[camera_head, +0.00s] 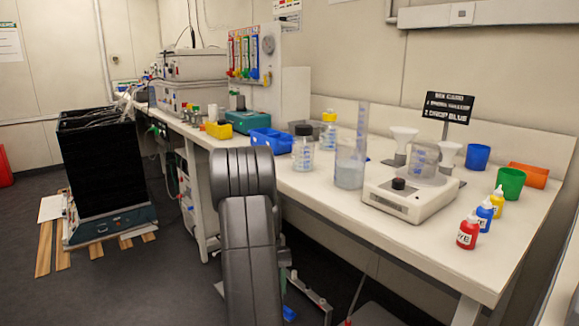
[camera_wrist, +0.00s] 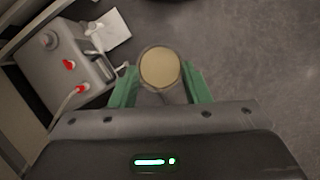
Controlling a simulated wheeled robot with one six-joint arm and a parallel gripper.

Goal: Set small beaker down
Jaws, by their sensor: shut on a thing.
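In the wrist view, a round, open-looking vessel with a tan inside, which I take for the small beaker (camera_wrist: 159,66), sits between the green fingers of my gripper (camera_wrist: 160,76). The fingers are shut on its sides, and bare grey floor shows beyond it. I see it nearly end-on, so its height and base are hidden. In the head view my dark arm stands in front of the white bench (camera_head: 330,200); my gripper and the held beaker are not visible there.
The bench holds a stirrer (camera_head: 405,200) with a clear beaker (camera_head: 425,158), a large glass vessel (camera_head: 349,170), a capped bottle (camera_head: 303,152) and dye bottles (camera_head: 467,233). In the wrist view, a grey device (camera_wrist: 65,70) with red parts is at left.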

